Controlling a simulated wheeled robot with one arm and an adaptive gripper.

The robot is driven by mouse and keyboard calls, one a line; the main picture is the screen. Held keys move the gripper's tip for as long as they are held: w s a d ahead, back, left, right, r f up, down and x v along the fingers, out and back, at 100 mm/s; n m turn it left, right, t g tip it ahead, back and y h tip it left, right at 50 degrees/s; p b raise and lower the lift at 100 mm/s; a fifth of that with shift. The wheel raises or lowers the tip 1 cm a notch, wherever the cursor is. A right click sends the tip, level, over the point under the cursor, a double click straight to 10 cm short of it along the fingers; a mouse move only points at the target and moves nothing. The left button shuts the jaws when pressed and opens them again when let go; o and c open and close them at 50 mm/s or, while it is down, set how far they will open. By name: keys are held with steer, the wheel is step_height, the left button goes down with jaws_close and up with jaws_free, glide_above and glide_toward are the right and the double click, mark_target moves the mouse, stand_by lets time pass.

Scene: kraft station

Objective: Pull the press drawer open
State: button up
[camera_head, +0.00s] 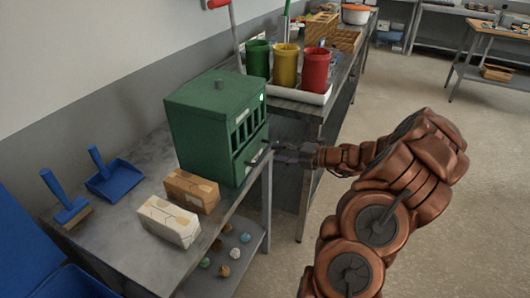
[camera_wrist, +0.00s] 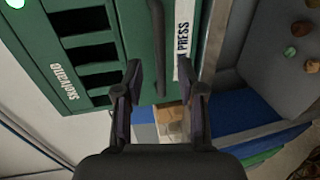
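The green press (camera_head: 212,125) stands on the grey metal table, with a knob on top and slots in its front. Its drawer is at the lower front, with a dark bar handle (camera_head: 259,157); the drawer looks closed. In the wrist view the handle (camera_wrist: 158,40) runs down beside a white label reading "PRESS" (camera_wrist: 184,36). My gripper (camera_head: 279,152) is at the press front, close to the handle. In the wrist view my gripper (camera_wrist: 163,93) is open, its fingers on either side of the handle's line. I cannot tell whether they touch it.
Two cartons (camera_head: 168,222) lie in front of the press. A blue dustpan (camera_head: 113,178) and a brush (camera_head: 66,205) lie to the left. Green, yellow and red bins (camera_head: 286,68) stand behind. Several small balls (camera_head: 224,270) lie on the lower shelf. Open floor lies to the right.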

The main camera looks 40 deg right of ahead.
mark_target(265, 150)
steer(key=shift+x, duration=2.85)
jaws_close()
